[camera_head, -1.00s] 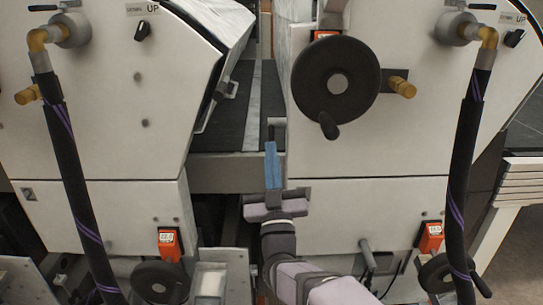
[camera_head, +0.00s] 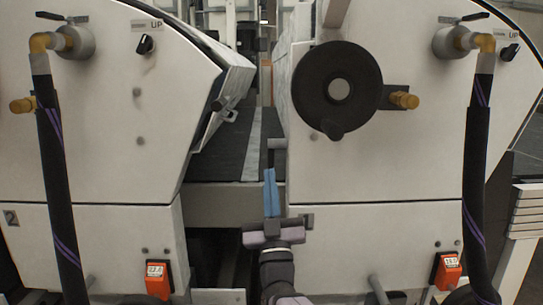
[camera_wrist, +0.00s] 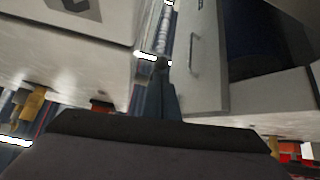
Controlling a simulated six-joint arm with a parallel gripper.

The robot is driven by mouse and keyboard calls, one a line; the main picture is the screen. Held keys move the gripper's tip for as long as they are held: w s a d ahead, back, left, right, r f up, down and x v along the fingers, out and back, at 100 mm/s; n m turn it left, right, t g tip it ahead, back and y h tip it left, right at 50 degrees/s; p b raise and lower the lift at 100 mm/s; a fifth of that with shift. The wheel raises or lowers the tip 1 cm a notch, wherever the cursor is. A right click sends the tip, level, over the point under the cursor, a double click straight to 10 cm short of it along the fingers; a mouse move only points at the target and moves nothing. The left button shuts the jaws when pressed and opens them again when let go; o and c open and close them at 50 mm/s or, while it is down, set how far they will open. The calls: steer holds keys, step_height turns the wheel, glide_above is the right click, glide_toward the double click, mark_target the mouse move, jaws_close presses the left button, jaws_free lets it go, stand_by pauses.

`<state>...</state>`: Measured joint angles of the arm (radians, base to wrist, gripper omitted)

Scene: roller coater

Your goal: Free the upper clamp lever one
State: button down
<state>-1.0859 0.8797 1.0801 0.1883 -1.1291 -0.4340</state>
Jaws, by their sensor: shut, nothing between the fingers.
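My gripper (camera_head: 270,180) has blue fingers pointing up, in the gap between the two white machine housings, below and left of the black handwheel (camera_head: 312,92). The fingers are shut with nothing between them. In the wrist view my gripper (camera_wrist: 158,92) shows as dark blue-grey fingers, with pale housing panels beyond. No part is clearly marked as upper clamp lever one. A brass knob (camera_head: 405,100) on a dark bracket sits right of the handwheel, and another brass knob (camera_head: 20,105) is at the far left. My gripper is apart from both.
Two dark hoses with purple stripes, left (camera_head: 56,170) and right (camera_head: 476,160), hang in front of the housings. Orange counters, left (camera_head: 157,279) and right (camera_head: 447,271), sit low. A grey crossbar (camera_head: 225,205) spans the gap. A dark latch (camera_head: 226,108) edges the left housing.

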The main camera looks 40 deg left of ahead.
steer(key=shift+w+a+f, duration=0.2)
steer(key=shift+w+f, duration=0.25)
steer(key=shift+w, duration=0.15)
steer(key=shift+f, duration=0.15)
step_height(320, 180, down, 8)
steer(key=s+d+b, duration=0.2)
steer(key=b, duration=1)
steer(key=shift+f, duration=0.25)
